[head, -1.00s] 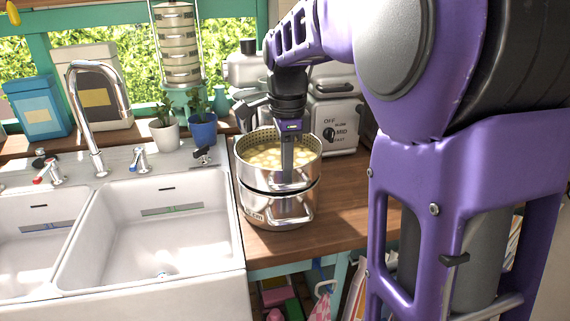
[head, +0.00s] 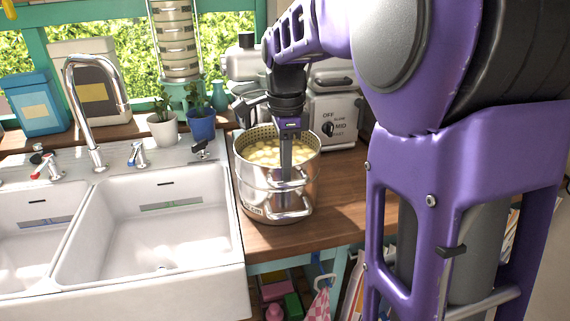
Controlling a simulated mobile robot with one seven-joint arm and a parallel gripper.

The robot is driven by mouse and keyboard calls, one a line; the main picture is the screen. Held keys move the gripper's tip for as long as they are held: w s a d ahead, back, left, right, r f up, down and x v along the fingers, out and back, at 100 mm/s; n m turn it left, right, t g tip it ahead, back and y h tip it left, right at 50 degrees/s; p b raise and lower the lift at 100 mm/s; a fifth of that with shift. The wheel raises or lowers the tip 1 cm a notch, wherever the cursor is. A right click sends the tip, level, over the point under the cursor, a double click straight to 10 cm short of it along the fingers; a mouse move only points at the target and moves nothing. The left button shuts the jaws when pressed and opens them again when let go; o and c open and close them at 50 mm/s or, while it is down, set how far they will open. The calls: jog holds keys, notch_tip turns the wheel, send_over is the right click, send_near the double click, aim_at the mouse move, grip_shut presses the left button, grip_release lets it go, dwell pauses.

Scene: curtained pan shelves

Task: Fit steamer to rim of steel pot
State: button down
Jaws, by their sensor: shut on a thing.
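The steel steamer (head: 307,163) has a perforated inner wall and holds pale yellow chunks. It sits level on the steel pot (head: 262,205), with no dark gap showing between the two. The pot stands on the wooden counter, its front handle and a small label facing me. My gripper (head: 286,176) points straight down at the steamer's near side and is shut on the steamer, at its front wall or handle. The gripper's fingers hide the exact grasp and part of the seam between steamer and pot.
A white double sink (head: 150,277) with a chrome tap lies left of the pot. A grey appliance with a dial (head: 333,125) stands close behind it. Potted plants (head: 201,123) stand on the ledge. The wooden counter (head: 345,205) to the right is clear.

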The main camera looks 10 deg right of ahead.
jog(key=c, duration=0.8)
grip_release()
jog(key=shift+f, duration=0.1)
jog(key=shift+c, duration=0.2)
jog(key=shift+f, duration=0.1)
notch_tip(320, 180, up, 18)
jog(key=p, duration=0.3)
jog(key=shift+f, duration=0.2)
